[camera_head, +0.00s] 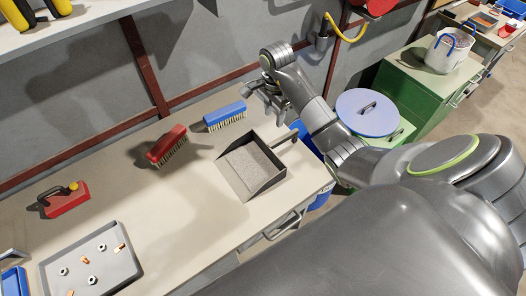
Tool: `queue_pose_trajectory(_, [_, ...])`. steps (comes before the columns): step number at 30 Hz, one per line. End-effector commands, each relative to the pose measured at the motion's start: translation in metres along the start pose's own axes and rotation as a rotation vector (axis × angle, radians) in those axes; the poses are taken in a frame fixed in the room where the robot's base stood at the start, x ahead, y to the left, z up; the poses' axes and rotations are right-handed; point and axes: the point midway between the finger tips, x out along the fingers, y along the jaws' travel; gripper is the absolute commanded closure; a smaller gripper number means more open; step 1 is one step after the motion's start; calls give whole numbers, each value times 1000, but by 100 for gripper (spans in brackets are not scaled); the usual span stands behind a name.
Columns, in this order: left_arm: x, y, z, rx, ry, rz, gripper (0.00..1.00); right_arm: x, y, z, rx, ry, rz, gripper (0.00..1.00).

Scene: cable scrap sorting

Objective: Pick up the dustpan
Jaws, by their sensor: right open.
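The dark grey dustpan (251,171) lies on the workbench near its right end, with its open side to the left. Its short handle (285,138) points up and right, towards the bench's edge. My right gripper (270,101) is open and empty above the back right of the bench, beyond the handle and apart from it. The fingers partly blend into the arm behind them. My left gripper is not in view.
A blue brush (225,116) and a red brush (167,147) lie behind and left of the dustpan. A red tool (65,199) and a grey tray (91,262) with small metal pieces are further left. The bench (190,215) is clear between tray and dustpan.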

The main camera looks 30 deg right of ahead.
Motion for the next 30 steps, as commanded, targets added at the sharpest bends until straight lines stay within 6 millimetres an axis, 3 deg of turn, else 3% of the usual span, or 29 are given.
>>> queue_pose_trajectory(24, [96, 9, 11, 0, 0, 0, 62, 98, 0, 1, 1, -3, -3, 58])
queue_pose_trajectory(30, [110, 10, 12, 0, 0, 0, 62, 111, -1, 1, 1, -4, -3, 58])
